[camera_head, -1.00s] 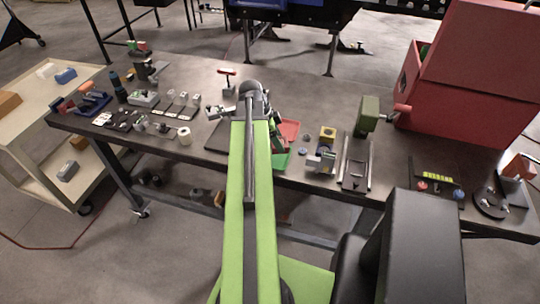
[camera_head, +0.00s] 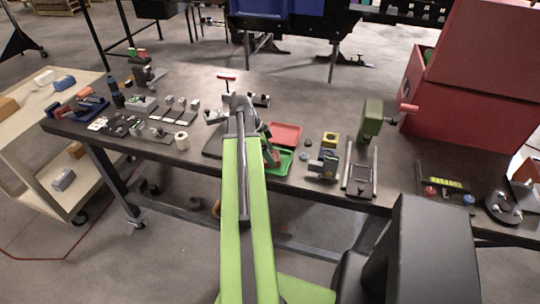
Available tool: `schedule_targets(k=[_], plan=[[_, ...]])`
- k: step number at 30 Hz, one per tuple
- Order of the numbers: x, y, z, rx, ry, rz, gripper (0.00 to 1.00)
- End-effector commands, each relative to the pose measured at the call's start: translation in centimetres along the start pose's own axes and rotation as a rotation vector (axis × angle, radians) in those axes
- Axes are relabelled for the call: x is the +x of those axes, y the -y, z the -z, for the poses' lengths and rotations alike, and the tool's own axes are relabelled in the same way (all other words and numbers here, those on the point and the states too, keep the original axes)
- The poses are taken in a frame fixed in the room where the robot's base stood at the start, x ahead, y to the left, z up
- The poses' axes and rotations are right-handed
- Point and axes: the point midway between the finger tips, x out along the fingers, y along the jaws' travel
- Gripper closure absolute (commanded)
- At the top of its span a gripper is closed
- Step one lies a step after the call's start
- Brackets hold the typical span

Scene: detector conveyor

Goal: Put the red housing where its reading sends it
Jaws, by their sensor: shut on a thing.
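My gripper (camera_head: 267,142) is small in the view, just past the end of my green arm, beside the trays. Its jaws are partly hidden, and it appears shut on a small red piece (camera_head: 274,156), likely the red housing. The piece shows over the left part of the green tray (camera_head: 284,168); I cannot tell whether it touches the tray. A red tray (camera_head: 287,131) lies just behind the green one. A grey-blue block-like device (camera_head: 324,166) stands to their right, with a yellow part (camera_head: 330,140) behind it. I cannot make out any reading.
A green crank device (camera_head: 372,120) with a red handle and a railed slide (camera_head: 361,180) stand farther right. A large red box (camera_head: 455,105) fills the back right. Several small parts and a white roll (camera_head: 182,140) lie on the left. The table's back middle is fairly clear.

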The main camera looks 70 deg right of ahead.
Motion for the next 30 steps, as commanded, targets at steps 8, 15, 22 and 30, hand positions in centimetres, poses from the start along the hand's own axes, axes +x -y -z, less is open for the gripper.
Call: schedule_targets(k=[8,15,22,30], plan=[[0.2,0.0,0.0,0.001,0.000,0.000,0.20],[0.2,0.0,0.1,0.001,0.000,-0.001,0.20],[-1.9,0.0,0.4,0.001,0.000,0.000,0.20],[-8.0,0.1,0.6,0.000,0.000,0.001,0.20]])
